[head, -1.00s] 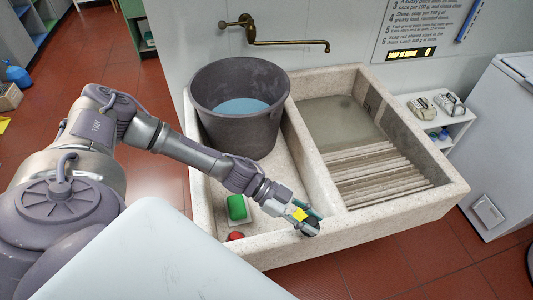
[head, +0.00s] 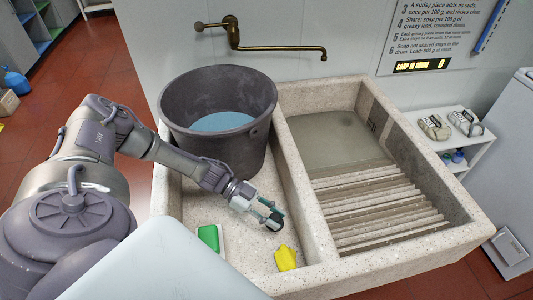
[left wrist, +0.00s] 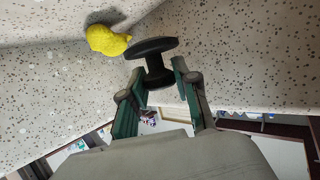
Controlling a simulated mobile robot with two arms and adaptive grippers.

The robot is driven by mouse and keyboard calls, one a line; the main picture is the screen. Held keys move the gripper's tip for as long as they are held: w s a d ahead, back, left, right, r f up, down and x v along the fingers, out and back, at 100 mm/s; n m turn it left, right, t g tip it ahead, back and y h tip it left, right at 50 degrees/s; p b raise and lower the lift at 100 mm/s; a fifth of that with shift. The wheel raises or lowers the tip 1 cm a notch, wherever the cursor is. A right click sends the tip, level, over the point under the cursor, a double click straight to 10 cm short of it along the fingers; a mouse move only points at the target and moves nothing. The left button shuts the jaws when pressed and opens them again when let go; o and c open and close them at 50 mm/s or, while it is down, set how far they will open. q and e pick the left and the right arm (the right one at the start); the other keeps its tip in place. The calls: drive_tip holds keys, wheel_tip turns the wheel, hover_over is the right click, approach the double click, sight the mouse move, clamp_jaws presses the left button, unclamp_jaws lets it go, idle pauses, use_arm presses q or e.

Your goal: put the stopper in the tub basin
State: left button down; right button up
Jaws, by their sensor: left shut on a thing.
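My left gripper (head: 268,212) is shut on a dark round stopper (head: 276,222) and holds it over the left compartment of the stone tub basin (head: 249,252). In the left wrist view the black, spool-shaped stopper (left wrist: 152,52) sits at the tips of the fingers (left wrist: 157,82). Its wide flat end faces away from the gripper. The drain hole is not visible. My right gripper is not in view.
A dark bucket of water (head: 180,135) stands at the back of the left compartment. A green item (head: 208,236) and a yellow item (head: 286,258) lie near its front. The ribbed washboard (head: 375,205) is right of the divider. A brass tap (head: 280,48) hangs above.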

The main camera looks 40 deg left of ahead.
sight(273, 233)
use_arm(q)
drive_tip(key=shift+f, duration=0.95)
wheel_tip(273, 233, down, 3)
drive_tip(key=shift+f+b, duration=0.15)
drive_tip(key=shift+b, duration=0.3)
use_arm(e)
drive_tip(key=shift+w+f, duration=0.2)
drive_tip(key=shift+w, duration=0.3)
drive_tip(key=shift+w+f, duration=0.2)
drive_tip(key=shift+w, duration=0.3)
use_arm(q)
drive_tip(key=shift+f, duration=0.15)
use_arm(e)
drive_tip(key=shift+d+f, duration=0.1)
use_arm(q)
drive_tip(key=shift+f, duration=0.15)
drive_tip(key=c, duration=0.9)
unclamp_jaws()
drive_tip(key=shift+o, duration=0.2)
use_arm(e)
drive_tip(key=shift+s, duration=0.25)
